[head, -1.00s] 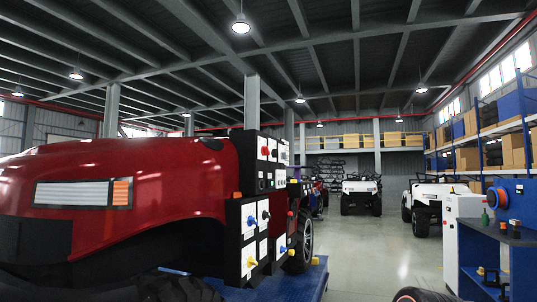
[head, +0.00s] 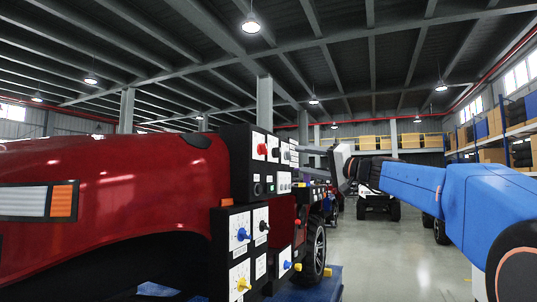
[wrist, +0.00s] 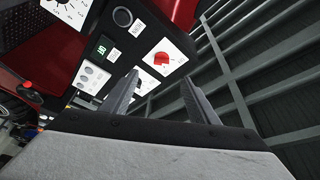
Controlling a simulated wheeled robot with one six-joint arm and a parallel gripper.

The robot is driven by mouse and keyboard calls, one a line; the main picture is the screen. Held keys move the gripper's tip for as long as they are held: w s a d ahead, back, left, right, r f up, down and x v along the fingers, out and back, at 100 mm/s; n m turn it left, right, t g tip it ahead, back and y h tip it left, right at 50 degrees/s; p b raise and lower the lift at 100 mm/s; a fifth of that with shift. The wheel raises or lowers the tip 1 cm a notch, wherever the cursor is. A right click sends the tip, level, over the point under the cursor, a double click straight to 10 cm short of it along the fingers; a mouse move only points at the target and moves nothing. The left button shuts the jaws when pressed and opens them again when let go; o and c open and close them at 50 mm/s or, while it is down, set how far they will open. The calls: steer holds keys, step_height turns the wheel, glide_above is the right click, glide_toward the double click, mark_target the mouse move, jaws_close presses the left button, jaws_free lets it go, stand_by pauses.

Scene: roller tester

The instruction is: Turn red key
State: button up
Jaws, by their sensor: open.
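The red key (head: 262,149) is a small red knob on a white plate, at the top left of the upper black control panel (head: 241,166). It also shows in the wrist view (wrist: 162,58), beyond the fingertips and between the two fingers. My gripper (head: 331,160) is in the head view at the right of the panel, at about the height of the key. In the wrist view its fingers (wrist: 163,78) are apart with nothing between them. The key and the fingers do not touch. The fingers show only small in the head view.
The lower panel (head: 240,246) carries blue, black and yellow knobs. A red vehicle (head: 120,190) fills the left, beside the panels. A white vehicle (head: 377,196) stands farther back. The floor (head: 400,255) in the middle is clear. Shelves line the right wall.

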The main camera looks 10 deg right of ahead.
glide_toward(266, 150)
steer(key=x, duration=0.8)
steer(key=shift+w+a+r, duration=0.15)
steer(key=shift+w, duration=0.15)
steer(key=shift+c, duration=0.6)
